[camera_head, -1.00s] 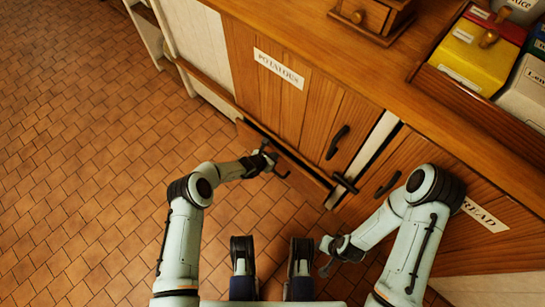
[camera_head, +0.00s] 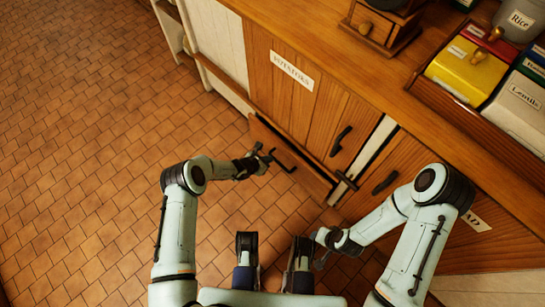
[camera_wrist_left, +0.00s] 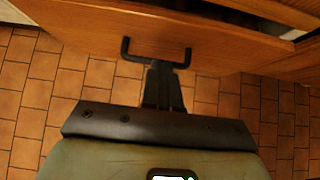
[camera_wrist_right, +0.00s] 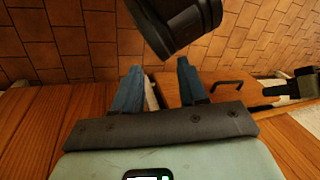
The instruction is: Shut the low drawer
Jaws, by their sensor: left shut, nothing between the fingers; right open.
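The low drawer (camera_head: 306,176) sits partly open under the POTATOES door, its wooden front standing out from the cabinet. It has a black bar handle (camera_head: 284,163). My left gripper (camera_head: 264,158) is shut and empty at the outer side of the drawer front, by the handle. In the left wrist view the shut fingertips (camera_wrist_left: 160,68) are at the middle of the handle (camera_wrist_left: 128,50); whether they touch it I cannot tell. A dark gap shows above the drawer front (camera_wrist_left: 230,42). My right gripper (camera_wrist_right: 157,72) is open and empty, low before the cabinet.
The POTATOES door (camera_head: 300,102) and BREAD door (camera_head: 405,165) have black handles and look shut. The counter (camera_head: 400,85) above carries a wooden grinder (camera_head: 375,27) and a rack of tins (camera_head: 465,68). The tiled floor (camera_head: 90,130) at left is clear.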

